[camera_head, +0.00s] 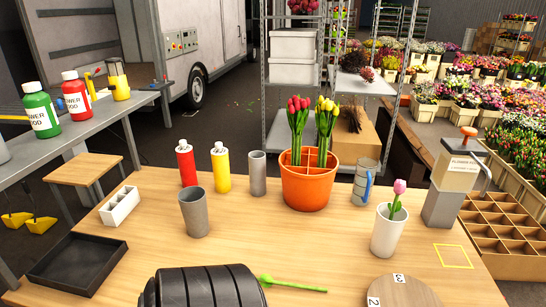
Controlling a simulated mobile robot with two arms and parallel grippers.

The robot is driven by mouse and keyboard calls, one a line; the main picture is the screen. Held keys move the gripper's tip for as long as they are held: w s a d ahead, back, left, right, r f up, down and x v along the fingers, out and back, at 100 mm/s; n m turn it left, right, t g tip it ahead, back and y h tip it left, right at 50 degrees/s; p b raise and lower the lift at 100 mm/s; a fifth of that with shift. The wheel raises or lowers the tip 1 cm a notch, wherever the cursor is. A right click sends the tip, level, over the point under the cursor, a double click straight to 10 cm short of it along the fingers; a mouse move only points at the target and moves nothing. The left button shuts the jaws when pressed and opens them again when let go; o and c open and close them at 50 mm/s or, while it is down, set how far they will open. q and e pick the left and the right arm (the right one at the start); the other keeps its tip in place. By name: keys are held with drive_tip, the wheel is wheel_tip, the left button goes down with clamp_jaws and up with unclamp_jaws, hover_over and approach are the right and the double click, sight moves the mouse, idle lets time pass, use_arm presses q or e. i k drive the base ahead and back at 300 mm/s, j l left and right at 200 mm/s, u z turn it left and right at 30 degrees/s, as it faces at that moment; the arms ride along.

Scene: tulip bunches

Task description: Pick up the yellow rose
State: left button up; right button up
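Yellow flowers (326,108) stand upright in the right part of an orange pot (306,190) on the wooden table. They look like a bunch of tulips, and I see no single flower that is clearly a yellow rose. A bunch of red tulips (298,106) stands to their left in the same pot, which has dividers. A loose green stem with a greenish bud (290,285) lies at the table's front. A pink tulip (399,188) stands in a white cup (388,232). Neither of my grippers is in view.
A grey cup (194,212), a red bottle (187,164), a yellow bottle (221,168) and a grey cylinder (257,174) stand left of the pot. A clear jug (364,182) is right of it. A black tray (78,263) lies front left. The table's middle is mostly clear.

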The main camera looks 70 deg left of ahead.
sight(267, 281)
drive_tip(key=u, duration=2.25)
drive_tip(key=j+z, duration=0.2)
drive_tip(key=j, duration=0.35)
